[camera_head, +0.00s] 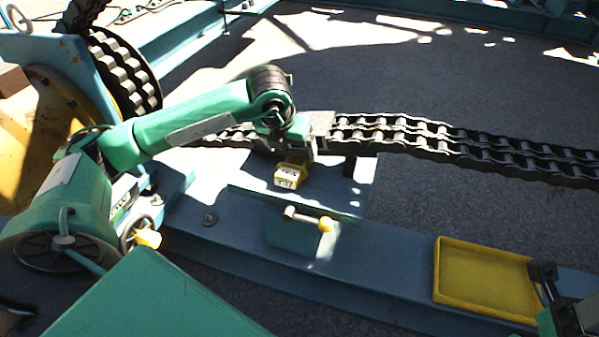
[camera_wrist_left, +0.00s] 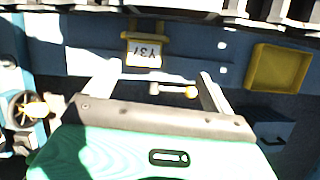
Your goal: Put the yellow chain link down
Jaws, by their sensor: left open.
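The yellow chain link (camera_head: 291,174) has a white label and sits on the blue bench just below the black chain. In the left wrist view the yellow chain link (camera_wrist_left: 144,48) shows beyond the fingertips, its label upside down. My left gripper (camera_head: 292,143) is above and behind it in the head view, close to the chain.
The black double chain (camera_head: 430,135) runs from behind my left gripper to the right. A yellow tray (camera_head: 485,280) is empty on the right of the blue bench (camera_head: 385,262). A lever with a yellow knob (camera_head: 326,224) stands between the link and the tray. A sprocket (camera_head: 125,72) is at upper left.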

